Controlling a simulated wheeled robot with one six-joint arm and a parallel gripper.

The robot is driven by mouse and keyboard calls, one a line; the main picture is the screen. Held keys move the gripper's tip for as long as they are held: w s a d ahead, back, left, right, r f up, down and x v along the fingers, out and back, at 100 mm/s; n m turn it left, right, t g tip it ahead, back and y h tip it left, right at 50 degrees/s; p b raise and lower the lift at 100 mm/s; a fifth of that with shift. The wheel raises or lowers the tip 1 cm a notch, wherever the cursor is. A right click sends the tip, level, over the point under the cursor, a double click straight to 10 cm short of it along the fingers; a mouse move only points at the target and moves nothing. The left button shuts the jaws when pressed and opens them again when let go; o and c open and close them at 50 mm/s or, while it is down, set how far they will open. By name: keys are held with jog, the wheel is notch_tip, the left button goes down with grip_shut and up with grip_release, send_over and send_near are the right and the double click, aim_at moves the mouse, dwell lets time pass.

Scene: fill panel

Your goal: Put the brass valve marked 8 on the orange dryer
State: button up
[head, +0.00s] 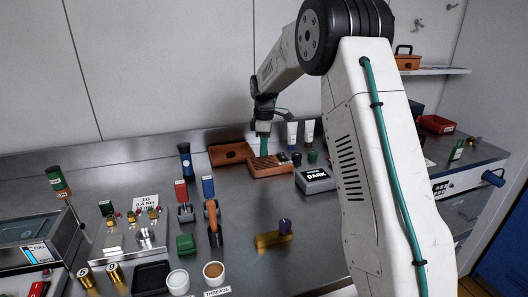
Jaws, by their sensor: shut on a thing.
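My gripper (263,129) is at the back of the bench, shut on a slim teal-green piece (264,146). The piece is upright above an orange-brown block (285,169); I cannot tell whether it touches it. This block may be the orange dryer, but no label shows. Two brass cylinders with dark round marks stand at the front left, one at the left (85,277) and one beside it (115,273). Their marks are too small to read surely, so I cannot tell which is 8. Both are far from my gripper.
An orange-brown tray (229,154) lies left of the block, a grey DARK box (316,180) right of it. A brass bar (268,240) with a purple knob (285,226) lies mid-bench. White cups (178,282) stand in front. Bench around the bar is clear.

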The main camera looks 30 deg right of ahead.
jog(key=shift+f, duration=1.05)
jog(key=shift+f, duration=0.15)
jog(key=o, duration=1)
jog(key=shift+o, duration=0.2)
